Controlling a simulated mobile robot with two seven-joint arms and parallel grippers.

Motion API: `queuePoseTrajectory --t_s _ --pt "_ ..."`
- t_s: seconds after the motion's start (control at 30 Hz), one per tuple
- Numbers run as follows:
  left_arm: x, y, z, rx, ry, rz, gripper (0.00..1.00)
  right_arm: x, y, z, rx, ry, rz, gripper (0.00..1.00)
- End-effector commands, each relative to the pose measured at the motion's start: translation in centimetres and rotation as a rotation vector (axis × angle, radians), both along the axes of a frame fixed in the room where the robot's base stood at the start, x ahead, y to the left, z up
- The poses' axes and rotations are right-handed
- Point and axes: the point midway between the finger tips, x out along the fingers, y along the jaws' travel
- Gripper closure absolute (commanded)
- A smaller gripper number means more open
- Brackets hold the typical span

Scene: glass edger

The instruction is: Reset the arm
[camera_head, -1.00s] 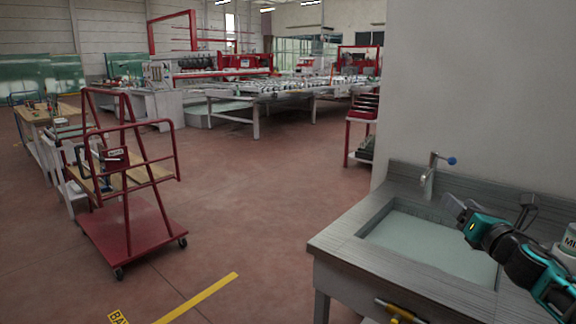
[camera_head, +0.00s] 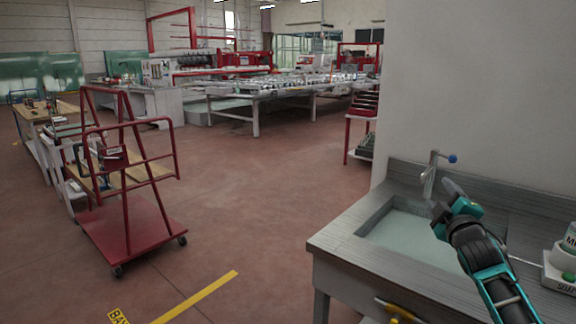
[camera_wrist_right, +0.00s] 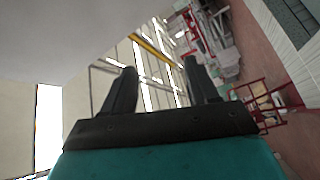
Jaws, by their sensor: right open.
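My right gripper (camera_head: 442,190) is raised over the sink at the right of the head view, close to the tap. In the right wrist view its two dark fingers (camera_wrist_right: 160,88) stand apart with nothing between them. My right arm, teal and black, comes in from the lower right of the head view. My left gripper is in neither view.
A grey counter with a sink basin (camera_head: 400,238) and a tap (camera_head: 430,172) stands at right against a pale wall. A red cart (camera_head: 130,235) is at left. The floor between is open.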

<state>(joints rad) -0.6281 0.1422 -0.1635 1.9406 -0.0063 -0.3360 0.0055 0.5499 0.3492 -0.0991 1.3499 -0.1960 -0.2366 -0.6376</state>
Motion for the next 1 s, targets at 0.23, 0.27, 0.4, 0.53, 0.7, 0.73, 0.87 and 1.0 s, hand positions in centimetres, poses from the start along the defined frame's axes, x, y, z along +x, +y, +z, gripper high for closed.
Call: queuePoseTrajectory --t_s 0.23,0.27,0.4,0.53,0.7,0.73,0.87,1.0 --pt "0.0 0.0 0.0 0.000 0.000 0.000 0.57 0.1 0.0 -1.5 0.565 0.013 0.038 0.41" --pt "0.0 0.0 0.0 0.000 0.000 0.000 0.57 0.1 0.0 -1.6 0.623 0.014 0.041 0.41" --pt "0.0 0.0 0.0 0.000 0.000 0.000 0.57 -0.4 0.6 -3.6 0.849 0.039 0.046 0.41" --pt "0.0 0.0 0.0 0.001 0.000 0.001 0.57 -3.0 3.0 -8.8 0.853 0.117 0.053 0.41" --pt "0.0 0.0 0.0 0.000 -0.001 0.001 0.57 -7.8 6.1 -15.6 0.880 0.228 0.059 0.41" --pt "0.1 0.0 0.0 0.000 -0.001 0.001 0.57 -8.9 6.8 -16.9 0.886 0.251 0.058 0.41" --pt "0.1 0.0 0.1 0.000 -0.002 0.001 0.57 -14.6 9.6 -22.3 0.924 0.355 0.055 0.41" --pt "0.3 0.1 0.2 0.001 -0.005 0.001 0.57 -21.8 12.5 -27.0 0.976 0.467 0.043 0.41"
